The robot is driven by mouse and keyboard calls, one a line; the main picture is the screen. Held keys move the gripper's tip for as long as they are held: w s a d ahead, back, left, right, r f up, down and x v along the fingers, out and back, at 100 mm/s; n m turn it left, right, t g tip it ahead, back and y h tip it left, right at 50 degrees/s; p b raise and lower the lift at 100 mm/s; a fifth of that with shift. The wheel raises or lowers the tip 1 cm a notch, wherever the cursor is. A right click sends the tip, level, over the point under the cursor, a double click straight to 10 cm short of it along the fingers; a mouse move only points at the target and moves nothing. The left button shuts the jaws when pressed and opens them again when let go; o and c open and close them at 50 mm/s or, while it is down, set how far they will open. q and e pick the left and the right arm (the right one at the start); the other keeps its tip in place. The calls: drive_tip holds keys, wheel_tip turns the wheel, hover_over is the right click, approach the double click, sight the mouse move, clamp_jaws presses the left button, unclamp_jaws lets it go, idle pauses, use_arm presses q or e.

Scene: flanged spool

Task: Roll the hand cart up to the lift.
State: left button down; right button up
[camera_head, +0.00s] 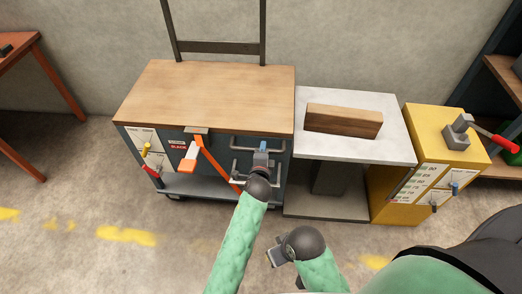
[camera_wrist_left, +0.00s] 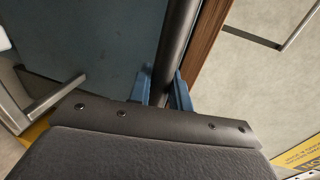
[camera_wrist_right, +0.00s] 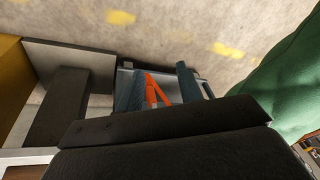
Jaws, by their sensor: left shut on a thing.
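The hand cart (camera_head: 190,85) has a wooden top, a dark blue body and a grey lower deck on casters. Two grey bar handles are on its front right; an orange bar (camera_head: 213,160) slants across its front. The lift (camera_head: 382,142), a pale grey plate on a dark pedestal, stands right beside the cart; I cannot tell whether they touch. My left gripper (camera_head: 263,151) is shut on the cart's upper handle; the dark bar (camera_wrist_left: 175,45) shows between its blue fingers in the left wrist view. My right gripper (camera_head: 273,257) is open and empty, low before the lift; its fingers (camera_wrist_right: 158,88) are apart.
A wooden block (camera_head: 343,121) lies on the lift plate. A yellow cabinet (camera_head: 398,196) with a red-handled lever (camera_head: 492,138) adjoins the lift's right side. A dark frame (camera_head: 215,47) rises behind the cart. A reddish table (camera_head: 22,50) stands far left. The floor in front is clear, with worn yellow marks.

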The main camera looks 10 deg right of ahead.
use_arm(q)
drive_tip(key=shift+s+d, duration=0.15)
drive_tip(key=shift+d, duration=0.1)
drive_tip(key=c, duration=1.4)
unclamp_jaws()
drive_tip(key=shift+c, duration=0.2)
drive_tip(key=shift+o, duration=0.5)
drive_tip(key=shift+d, duration=0.1)
use_arm(e)
drive_tip(key=shift+w+d, duration=0.1)
drive_tip(key=shift+d, duration=0.1)
